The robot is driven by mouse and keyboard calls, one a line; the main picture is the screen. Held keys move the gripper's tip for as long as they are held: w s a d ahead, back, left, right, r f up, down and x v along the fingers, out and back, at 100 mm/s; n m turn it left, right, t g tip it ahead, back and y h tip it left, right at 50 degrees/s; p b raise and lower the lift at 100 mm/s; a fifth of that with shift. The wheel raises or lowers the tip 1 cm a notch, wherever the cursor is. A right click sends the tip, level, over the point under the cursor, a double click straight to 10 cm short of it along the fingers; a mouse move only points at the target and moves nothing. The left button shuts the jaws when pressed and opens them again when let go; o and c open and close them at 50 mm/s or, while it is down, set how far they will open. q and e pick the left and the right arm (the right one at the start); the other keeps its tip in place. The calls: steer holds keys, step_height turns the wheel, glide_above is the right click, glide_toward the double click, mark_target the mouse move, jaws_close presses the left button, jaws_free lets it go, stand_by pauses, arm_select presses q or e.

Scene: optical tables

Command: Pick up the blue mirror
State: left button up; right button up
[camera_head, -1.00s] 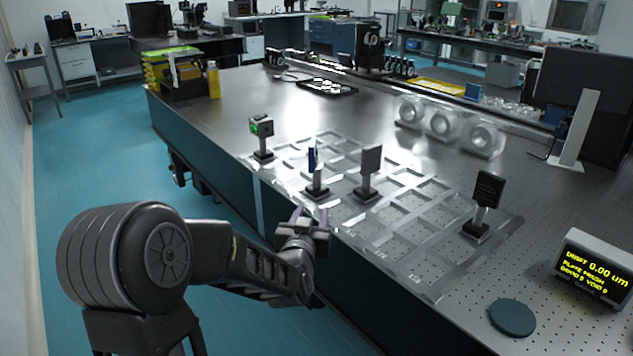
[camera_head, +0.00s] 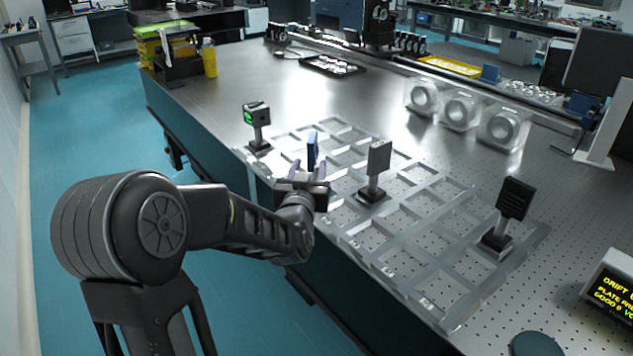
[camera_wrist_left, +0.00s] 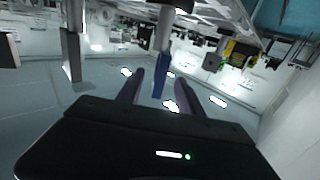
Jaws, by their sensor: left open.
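The blue mirror (camera_head: 312,151) is a thin upright plate on a post in the tray's near-left part. My left gripper (camera_head: 308,171) is open at the table's near edge, just in front of the mirror, and hides its stand. In the left wrist view, which looks upside down, the blue mirror (camera_wrist_left: 161,76) shows between the two fingers of my left gripper (camera_wrist_left: 160,88). I see no finger clearly touching it, and the remaining distance is hard to tell. My right gripper is not in view.
A green-faced block (camera_head: 256,114) on a stand is to the left, a grey plate (camera_head: 379,157) close to the right, and a black finned plate (camera_head: 515,198) farther right. The metal tabletop (camera_head: 270,85) behind is mostly free.

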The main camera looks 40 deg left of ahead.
mark_target(313, 152)
arm_select(q)
steer(key=shift+x, duration=0.85)
steer(key=shift+x, duration=2.65)
steer(key=shift+s+r, duration=0.1)
steer(key=shift+c, duration=0.5)
jaws_close()
steer(key=shift+r, duration=0.1)
